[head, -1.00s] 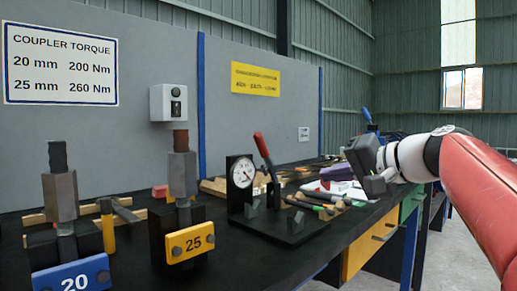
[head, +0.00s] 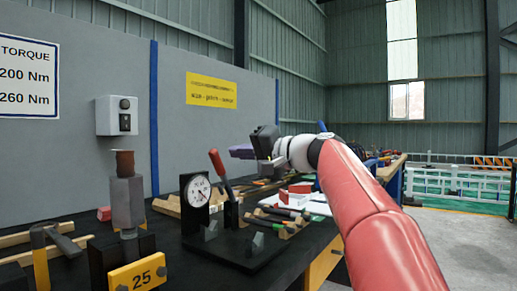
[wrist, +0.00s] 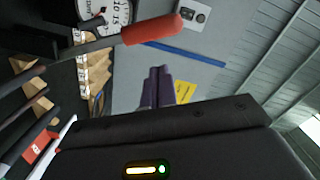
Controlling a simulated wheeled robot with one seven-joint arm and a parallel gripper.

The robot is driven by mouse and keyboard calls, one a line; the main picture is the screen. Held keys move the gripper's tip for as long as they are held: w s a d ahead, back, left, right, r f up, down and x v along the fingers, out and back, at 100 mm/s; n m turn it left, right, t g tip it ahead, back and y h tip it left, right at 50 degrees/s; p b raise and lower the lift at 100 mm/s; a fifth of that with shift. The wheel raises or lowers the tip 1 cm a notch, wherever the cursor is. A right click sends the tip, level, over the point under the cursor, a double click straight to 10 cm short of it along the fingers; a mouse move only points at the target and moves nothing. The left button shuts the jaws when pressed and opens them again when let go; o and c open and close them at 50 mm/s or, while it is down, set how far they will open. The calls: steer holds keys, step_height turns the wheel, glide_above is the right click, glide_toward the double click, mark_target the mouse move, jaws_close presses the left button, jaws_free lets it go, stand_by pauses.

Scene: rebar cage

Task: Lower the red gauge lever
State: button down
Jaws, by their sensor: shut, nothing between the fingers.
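The red gauge lever (head: 218,162) stands raised, tilted a little to the left, beside the round white dial gauge (head: 197,191) on a black base plate (head: 258,252). In the wrist view the lever's red grip (wrist: 152,28) crosses the upper left, with part of the dial (wrist: 115,12) behind it. My gripper (head: 242,152) is just right of the lever's top in the head view, with its purple fingers pointing left. In the wrist view the fingers (wrist: 157,88) are together with nothing between them, apart from the lever.
Several hand tools (head: 280,212) lie right of the gauge on the dark bench. A grey panel with a switch box (head: 118,115) rises behind.

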steer(key=shift+s+a+f, duration=0.55)
steer(key=shift+s+a, duration=0.15)
steer(key=shift+a, duration=0.05)
steer(key=shift+s+b, duration=0.1)
steer(key=shift+b, duration=0.25)
